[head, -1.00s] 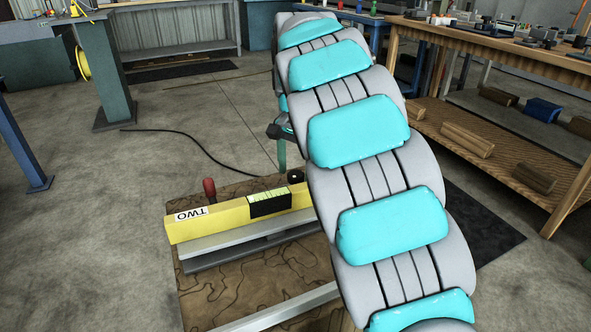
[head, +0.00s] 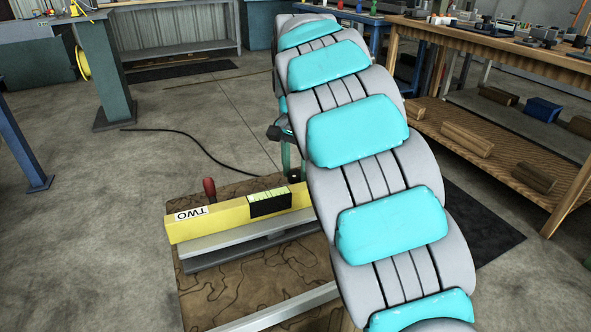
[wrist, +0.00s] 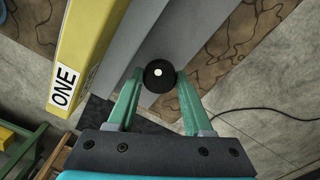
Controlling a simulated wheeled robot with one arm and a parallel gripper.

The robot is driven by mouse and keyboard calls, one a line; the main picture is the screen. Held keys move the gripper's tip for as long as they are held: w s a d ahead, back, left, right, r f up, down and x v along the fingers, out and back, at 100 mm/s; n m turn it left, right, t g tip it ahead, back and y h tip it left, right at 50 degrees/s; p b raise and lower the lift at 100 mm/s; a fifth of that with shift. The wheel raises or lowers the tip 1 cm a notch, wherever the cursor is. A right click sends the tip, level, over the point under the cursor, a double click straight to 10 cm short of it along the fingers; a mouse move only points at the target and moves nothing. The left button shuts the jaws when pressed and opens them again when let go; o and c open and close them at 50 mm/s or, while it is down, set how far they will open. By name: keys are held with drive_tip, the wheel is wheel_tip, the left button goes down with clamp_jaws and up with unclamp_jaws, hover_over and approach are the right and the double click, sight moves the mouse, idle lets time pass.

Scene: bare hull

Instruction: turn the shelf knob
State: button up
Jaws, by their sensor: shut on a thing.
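The knob (wrist: 159,76) is round and black with a white dot on top. In the wrist view it sits between the two green fingers of my gripper (wrist: 160,83), which are shut on it from both sides. In the head view my gripper (head: 290,172) is at the right end of the yellow shelf beam (head: 240,213), mostly hidden behind my arm. The beam has a label "TWO" and a black-framed panel with a bright yellow-green face. A label "ONE" shows on yellow in the wrist view (wrist: 65,88).
A brown patterned mat (head: 270,290) lies under the unit. A wooden workbench (head: 500,50) stands at the right, and a black cable (head: 190,140) lies on the floor behind. Open floor is at the left.

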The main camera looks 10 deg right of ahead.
clamp_jaws()
drive_tip(key=n+b, duration=0.1)
drive_tip(key=n, duration=0.2)
drive_tip(key=shift+n, duration=0.4)
drive_tip(key=n+b, duration=0.1)
drive_tip(key=n, duration=0.9)
drive_tip(key=shift+n, duration=1.9)
